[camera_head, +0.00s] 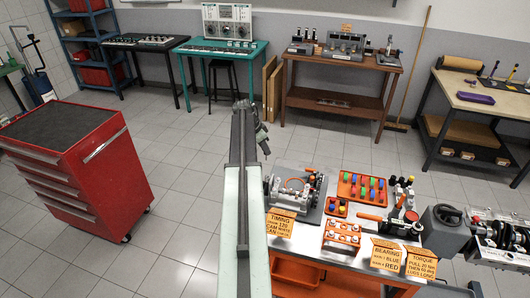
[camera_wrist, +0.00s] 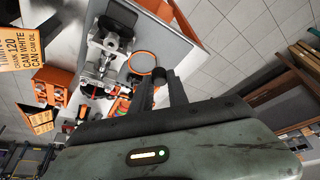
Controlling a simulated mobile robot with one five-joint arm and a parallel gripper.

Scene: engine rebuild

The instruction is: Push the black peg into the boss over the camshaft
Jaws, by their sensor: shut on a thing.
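My gripper (camera_wrist: 163,88) is shut on a small dark cylinder that looks like the black peg (camera_wrist: 167,76). In the wrist view the peg shows between the fingertips, beside an orange ring (camera_wrist: 142,62). The grey metal engine assembly (camera_wrist: 106,55) lies to the left of the fingers, apart from the peg. In the head view this assembly (camera_head: 292,190) sits on the left part of the bench. My gripper (camera_head: 263,140) is beyond and above it, partly hidden by my arm. I cannot make out the boss or the camshaft clearly.
The workbench (camera_head: 308,239) carries an orange tray (camera_head: 349,203) of coloured pieces, an orange holder (camera_head: 341,236), and orange cards, including a timing card (camera_head: 280,223). A dark grey can (camera_head: 444,232) stands at its right. A red tool cabinet (camera_head: 78,160) stands left; open floor lies between.

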